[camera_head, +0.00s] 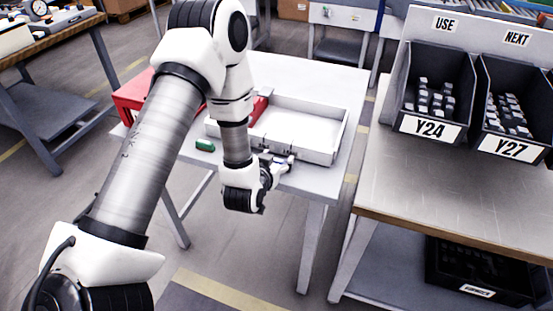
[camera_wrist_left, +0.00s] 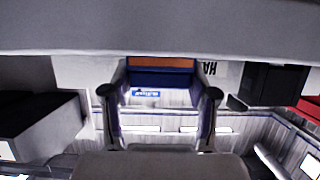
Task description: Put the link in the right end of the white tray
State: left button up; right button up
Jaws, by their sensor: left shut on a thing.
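The white tray (camera_head: 303,128) lies on the white table, with bare floor showing in its right part. Its left part is hidden behind my left arm. My left gripper (camera_head: 279,163) is low at the tray's front side, outside the wall and near the table's front edge. It is shut on a small pale piece, which I take for the link; the piece is mostly hidden, so its shape is unclear. In the left wrist view the two fingers (camera_wrist_left: 160,100) stand apart, and the held piece is not clearly seen. My right gripper is not in view.
A red piece (camera_head: 260,107) shows at the tray's left part. A green piece (camera_head: 204,145) lies on the table left of my wrist, and a red box (camera_head: 133,92) is farther left. A workbench (camera_head: 450,185) with black bins Y24 (camera_head: 434,95) and Y27 (camera_head: 515,105) stands at right.

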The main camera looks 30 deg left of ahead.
pick_arm(q)
jog(key=shift+f, duration=0.2)
jog(key=o, duration=0.9)
